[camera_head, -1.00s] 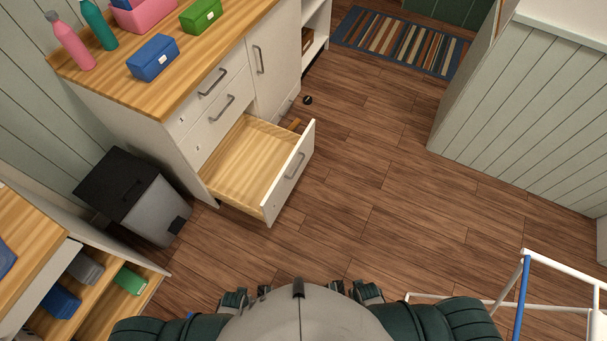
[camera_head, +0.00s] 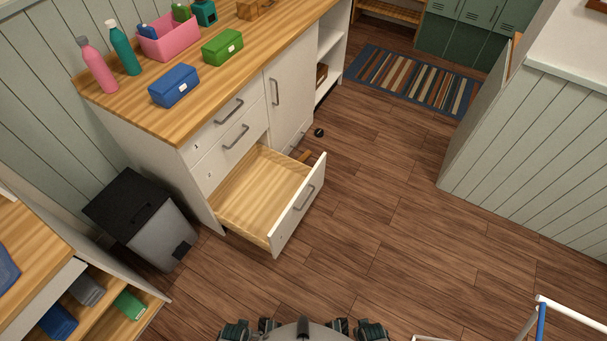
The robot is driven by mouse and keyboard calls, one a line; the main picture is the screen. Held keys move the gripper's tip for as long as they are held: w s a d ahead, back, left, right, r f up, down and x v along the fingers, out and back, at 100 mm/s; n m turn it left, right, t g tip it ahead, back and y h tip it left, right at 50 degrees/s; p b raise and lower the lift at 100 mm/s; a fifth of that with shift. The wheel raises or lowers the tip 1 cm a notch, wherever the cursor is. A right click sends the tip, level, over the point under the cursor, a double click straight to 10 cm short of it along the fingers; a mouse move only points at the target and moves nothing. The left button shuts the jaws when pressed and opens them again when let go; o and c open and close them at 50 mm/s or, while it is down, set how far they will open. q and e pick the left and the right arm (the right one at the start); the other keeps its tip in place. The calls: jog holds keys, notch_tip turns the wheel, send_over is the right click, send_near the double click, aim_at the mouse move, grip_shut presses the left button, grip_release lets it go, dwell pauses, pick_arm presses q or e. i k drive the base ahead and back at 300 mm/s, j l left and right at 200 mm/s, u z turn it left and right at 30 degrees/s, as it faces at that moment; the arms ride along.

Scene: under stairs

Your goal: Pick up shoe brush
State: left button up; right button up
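I cannot make out a shoe brush for certain. A small brown wooden piece (camera_head: 303,154) lies on the floor behind the open drawer's front, partly hidden by it. A small round black thing (camera_head: 319,132) is on the floor just beyond it. The open bottom drawer (camera_head: 262,190) of the white cabinet looks empty. At the bottom edge, dark parts of my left gripper (camera_head: 251,328) and my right gripper (camera_head: 355,328) seem to show, cut off by the frame. They are well apart from the drawer and counter, and their opening is unclear.
The wooden counter (camera_head: 215,92) holds a pink bin (camera_head: 170,43), bottles, a blue box (camera_head: 174,86) and a green box (camera_head: 222,47). A grey bin (camera_head: 155,236) stands left of the drawer. A low shelf is at lower left, a white-blue frame (camera_head: 541,322) at lower right. Floor centre is clear.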

aim_at(302, 158)
jog(key=i+l+z, duration=0.5)
jog(key=i+z, duration=0.95)
jog(key=i, duration=0.15)
jog(key=i+u, duration=0.75)
jog(key=i, duration=0.2)
jog(key=i+l+u, duration=0.25)
jog(key=i+u, duration=0.15)
